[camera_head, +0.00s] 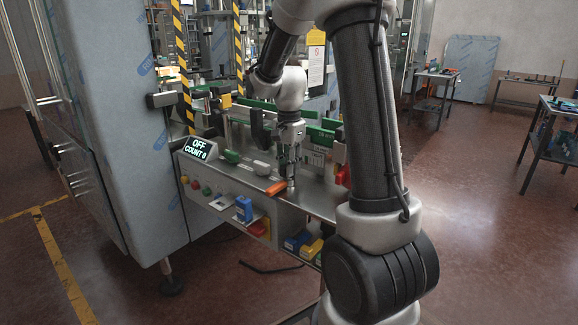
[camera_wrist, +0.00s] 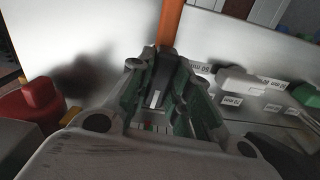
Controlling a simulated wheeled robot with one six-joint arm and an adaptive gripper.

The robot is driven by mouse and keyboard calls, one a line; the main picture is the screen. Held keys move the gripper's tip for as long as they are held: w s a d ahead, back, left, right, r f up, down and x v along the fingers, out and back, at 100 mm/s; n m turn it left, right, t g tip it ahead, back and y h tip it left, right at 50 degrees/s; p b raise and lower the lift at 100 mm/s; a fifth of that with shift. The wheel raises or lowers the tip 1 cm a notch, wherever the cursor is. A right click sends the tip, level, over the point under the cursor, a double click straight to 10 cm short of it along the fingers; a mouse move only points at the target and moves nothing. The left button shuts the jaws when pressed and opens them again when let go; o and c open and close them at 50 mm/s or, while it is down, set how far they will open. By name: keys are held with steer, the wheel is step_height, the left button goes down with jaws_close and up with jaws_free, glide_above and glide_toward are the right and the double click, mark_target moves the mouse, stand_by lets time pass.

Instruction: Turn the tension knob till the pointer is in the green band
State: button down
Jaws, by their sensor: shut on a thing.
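My gripper (camera_head: 291,182) points down at the front edge of the machine's metal shelf. Its fingers are shut on an orange bar (camera_head: 275,188). In the wrist view the orange bar (camera_wrist: 172,24) runs away from between the fingertips (camera_wrist: 164,62). The fingers hide the gripped end. I cannot make out a tension knob, a pointer or a green band in either view.
The metal shelf (camera_head: 319,201) also bears a white block (camera_head: 262,168) and a green block (camera_head: 231,156), with mm labels nearby. A display (camera_head: 198,149) reads OFF, COUNT 0. A red switch (camera_head: 257,228) and a blue box (camera_head: 243,208) are on the front panel.

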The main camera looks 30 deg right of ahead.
steer(key=c, duration=1.3)
jaws_free()
step_height(320, 180, up, 12)
